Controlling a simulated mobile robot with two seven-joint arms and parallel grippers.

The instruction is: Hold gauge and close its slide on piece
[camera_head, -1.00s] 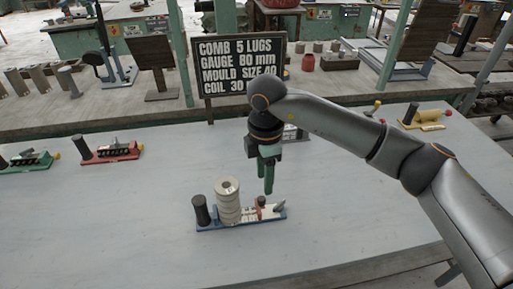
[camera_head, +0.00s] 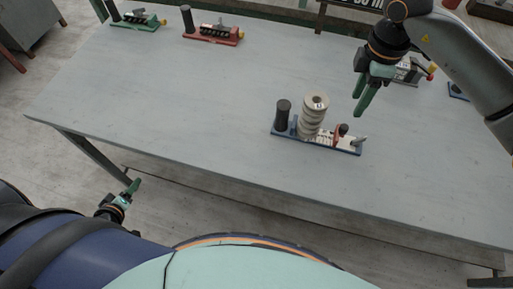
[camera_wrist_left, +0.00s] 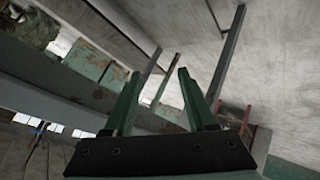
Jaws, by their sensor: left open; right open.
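The blue gauge (camera_head: 331,146) stands on the table with a black upright handle (camera_head: 282,116) at its left end. The ribbed pale piece (camera_head: 313,120) stands upright on it beside the handle. To the right of the piece are a red slide part (camera_head: 337,132) with a dark knob and a small grey lever (camera_head: 360,141). My right gripper (camera_head: 362,104), with green fingers, is open and empty above the gauge's right part, apart from it. My left gripper (camera_head: 133,186) is low at the left, off the table's front edge. In the left wrist view it (camera_wrist_left: 158,82) is open and empty.
A green gauge (camera_head: 137,20) and a red gauge (camera_head: 213,35) stand at the table's back left. Another gauge (camera_head: 408,72) is partly behind my right gripper. The grey table (camera_head: 180,110) is bare to the left of and in front of the blue gauge.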

